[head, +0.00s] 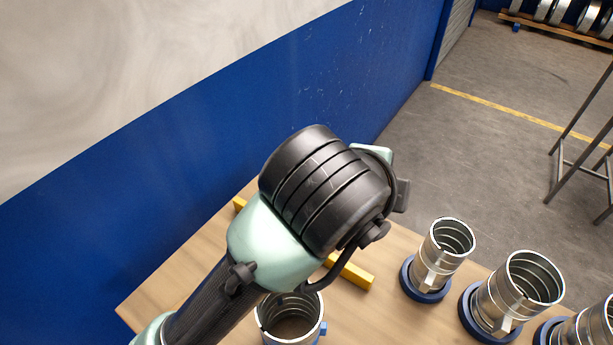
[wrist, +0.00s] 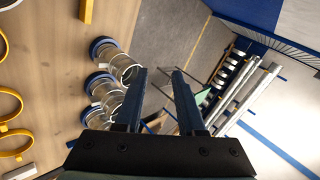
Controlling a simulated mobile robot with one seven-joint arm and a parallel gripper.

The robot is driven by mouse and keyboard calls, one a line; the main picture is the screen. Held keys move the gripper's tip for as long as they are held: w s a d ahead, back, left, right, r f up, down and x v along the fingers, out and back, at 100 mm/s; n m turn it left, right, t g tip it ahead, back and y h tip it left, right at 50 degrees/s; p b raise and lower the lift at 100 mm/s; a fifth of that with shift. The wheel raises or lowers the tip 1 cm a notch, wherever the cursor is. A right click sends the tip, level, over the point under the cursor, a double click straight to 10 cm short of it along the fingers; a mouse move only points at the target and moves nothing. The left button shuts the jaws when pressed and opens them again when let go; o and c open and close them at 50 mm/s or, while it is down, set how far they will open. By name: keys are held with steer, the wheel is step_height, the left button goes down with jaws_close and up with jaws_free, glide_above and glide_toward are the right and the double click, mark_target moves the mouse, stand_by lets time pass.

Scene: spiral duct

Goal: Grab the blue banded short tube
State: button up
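Three silvery spiral tubes with blue bands at their bases stand on the wooden table. In the head view they are a nearer-to-centre tube (head: 434,270), a middle tube (head: 490,305) and one cut off at the corner (head: 593,326). They also show left of the fingers in the wrist view: an upper tube (wrist: 122,66), a middle one (wrist: 107,92) and a lower one partly behind a finger. I cannot tell which is the short one. My gripper (wrist: 158,72) is open and empty, apart from the tubes. My arm hides its fingers in the head view.
Another metal tube (head: 272,318) with a blue tab stands beside my arm. A yellow bar (head: 350,272) lies on the table (head: 385,310). Yellow rings (wrist: 12,104) lie at the wrist view's left. A blue and white wall (head: 120,190) runs along the table. A metal stand is at the right.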

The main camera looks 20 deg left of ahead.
steer(key=s+a+f+m+g+y+p, duration=0.2)
steer(key=s+a+f+g, duration=0.3)
steer(key=s+a+f, duration=0.25)
steer(key=m+g+p, duration=0.1)
steer(key=g+p, duration=0.1)
steer(key=g, duration=0.2)
glide_above(270, 342)
steer(key=shift+y, duration=0.4)
step_height(270, 342, down, 10)
steer(key=shift+f+p, duration=1.45)
steer(key=shift+f, duration=1.75)
jaws_close()
steer(key=shift+w, duration=0.1)
